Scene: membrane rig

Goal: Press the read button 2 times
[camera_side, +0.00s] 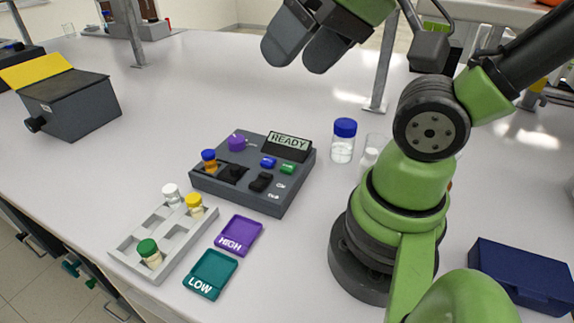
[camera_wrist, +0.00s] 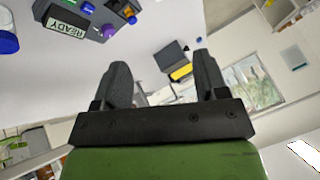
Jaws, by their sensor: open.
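A dark grey instrument (camera_side: 240,194) stands mid-table in the side view, its display (camera_side: 289,147) reading READY. Below the display are a blue button (camera_side: 268,162) and a green button (camera_side: 288,168); their labels are too small to read, so I cannot tell which is read. A purple knob (camera_side: 237,143) is at its back left. An orange vial with a blue cap (camera_side: 209,161) stands in its left part. My gripper (camera_side: 298,62) is open and empty, raised well above and behind the instrument, touching nothing. In the wrist view the instrument's display (camera_wrist: 68,22) is at top left, away from my gripper (camera_wrist: 160,68).
A grey rack (camera_side: 128,253) holds three capped vials. Purple HIGH (camera_side: 238,236) and teal LOW (camera_side: 210,275) trays lie beside it. A blue-capped bottle (camera_side: 343,141) and clear glassware stand right of the instrument. A navy box (camera_side: 522,274) is at right. The table behind the instrument is clear.

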